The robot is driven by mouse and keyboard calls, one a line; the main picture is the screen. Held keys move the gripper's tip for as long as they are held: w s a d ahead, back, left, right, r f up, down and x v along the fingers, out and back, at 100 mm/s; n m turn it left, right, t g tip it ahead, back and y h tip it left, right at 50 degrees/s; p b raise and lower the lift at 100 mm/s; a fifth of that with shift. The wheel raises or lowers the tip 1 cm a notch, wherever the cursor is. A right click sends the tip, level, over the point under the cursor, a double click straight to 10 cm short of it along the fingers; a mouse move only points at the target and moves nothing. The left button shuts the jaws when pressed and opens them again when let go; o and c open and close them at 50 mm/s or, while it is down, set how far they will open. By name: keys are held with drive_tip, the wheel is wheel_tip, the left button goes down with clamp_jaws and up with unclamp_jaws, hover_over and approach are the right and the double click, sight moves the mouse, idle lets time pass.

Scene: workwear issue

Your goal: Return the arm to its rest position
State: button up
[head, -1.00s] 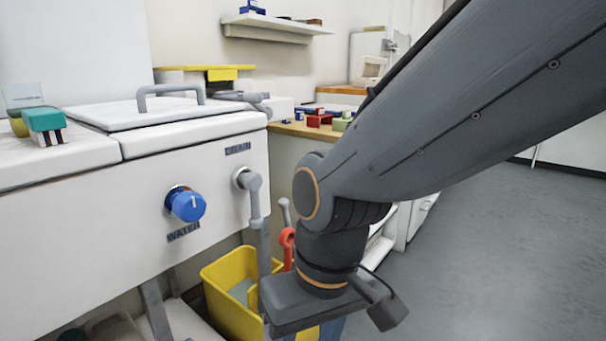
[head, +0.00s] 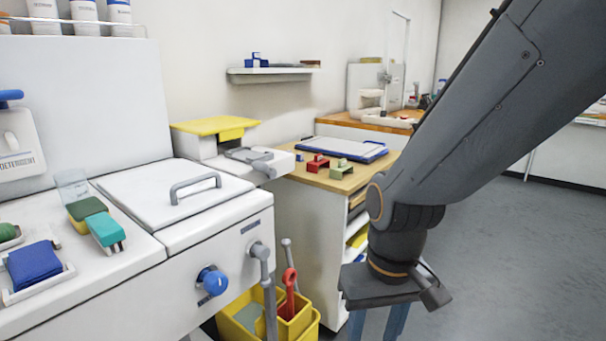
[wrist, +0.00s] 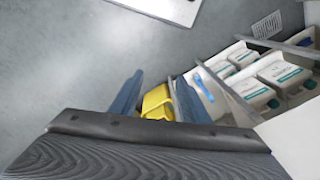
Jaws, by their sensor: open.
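My arm reaches in from the upper right of the head view. My gripper (head: 376,327) hangs at its end, pointing down, with two blue fingers partly cut off by the bottom edge. In the wrist view, my gripper (wrist: 156,90) is open with its fingers apart. Something yellow (wrist: 157,102) shows between and beyond the fingers; I see no object held.
A wooden-topped counter (head: 345,181) holds red and green blocks. Grey floor (head: 490,260) is clear at the right. White-and-teal containers (wrist: 282,72) show in the wrist view.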

drive_tip(key=s+d+r+m+p, duration=0.2)
drive_tip(key=d+r+p, duration=0.6)
drive_tip(key=r+p, duration=0.1)
drive_tip(key=shift+r+h+p, duration=0.15)
drive_tip(key=shift+h+p, duration=0.15)
drive_tip(key=shift+p, duration=0.6)
